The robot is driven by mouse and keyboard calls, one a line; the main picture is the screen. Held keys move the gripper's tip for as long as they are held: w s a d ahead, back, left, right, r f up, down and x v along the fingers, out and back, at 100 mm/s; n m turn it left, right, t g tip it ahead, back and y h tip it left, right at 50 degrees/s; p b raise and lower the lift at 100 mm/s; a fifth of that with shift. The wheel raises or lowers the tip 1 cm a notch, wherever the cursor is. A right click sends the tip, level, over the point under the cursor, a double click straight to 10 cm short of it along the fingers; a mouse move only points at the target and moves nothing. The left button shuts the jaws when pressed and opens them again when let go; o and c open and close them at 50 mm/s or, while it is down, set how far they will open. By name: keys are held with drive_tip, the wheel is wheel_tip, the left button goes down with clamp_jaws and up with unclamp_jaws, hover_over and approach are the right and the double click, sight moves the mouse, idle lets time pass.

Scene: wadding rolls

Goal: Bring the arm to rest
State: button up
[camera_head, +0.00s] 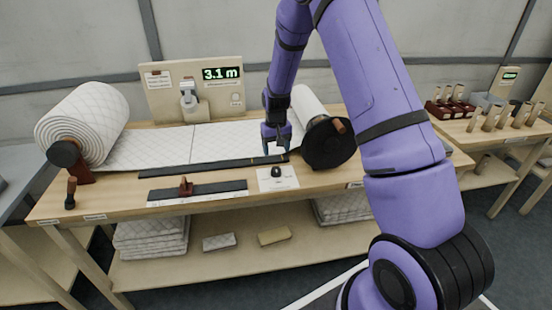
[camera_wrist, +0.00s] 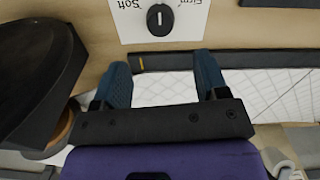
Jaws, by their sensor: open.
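My gripper (camera_head: 276,138) is open and empty above the workbench, just left of the right-hand roll. In the wrist view its two blue fingers (camera_wrist: 163,85) stand apart over the white quilted wadding (camera_wrist: 165,88), with nothing between them. The wadding (camera_head: 165,147) runs flat from the large left roll (camera_head: 92,118) to the right roll (camera_head: 308,104), whose dark round end (camera_head: 326,148) faces forward. My purple arm comes down from above and covers part of the right side.
A black dial (camera_head: 276,171) on a white card lies in front of the gripper; the wrist view shows "Firm" and "Soft" on it. A dark strip (camera_head: 205,167) lies along the wadding's front edge. A display panel (camera_head: 222,73) reading 3.1 m stands behind. A second table (camera_head: 500,130) holds several pegs.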

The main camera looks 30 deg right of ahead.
drive_tip(key=shift+r, duration=0.8)
drive_tip(key=shift+r, duration=0.1)
drive_tip(key=s+a+r+t, duration=0.15)
drive_tip(key=s+r, duration=0.25)
drive_tip(key=r, duration=0.4)
drive_tip(key=s+a+r+n, duration=0.1)
drive_tip(key=s+a+r, duration=0.1)
drive_tip(key=s+r, duration=0.45)
drive_tip(key=s+a+r+t, duration=0.1)
drive_tip(key=s+r, duration=0.1)
drive_tip(key=r, duration=0.7)
drive_tip(key=s+a+r+t, duration=0.1)
drive_tip(key=s+r, duration=0.2)
drive_tip(key=s, duration=0.5)
drive_tip(key=s+a+r, duration=0.1)
drive_tip(key=s+r, duration=0.2)
drive_tip(key=s, duration=0.5)
drive_tip(key=s+a+r+n+t, duration=0.1)
drive_tip(key=s+r, duration=0.2)
drive_tip(key=s, duration=0.5)
drive_tip(key=shift+s+t, duration=0.35)
drive_tip(key=shift+s, duration=0.05)
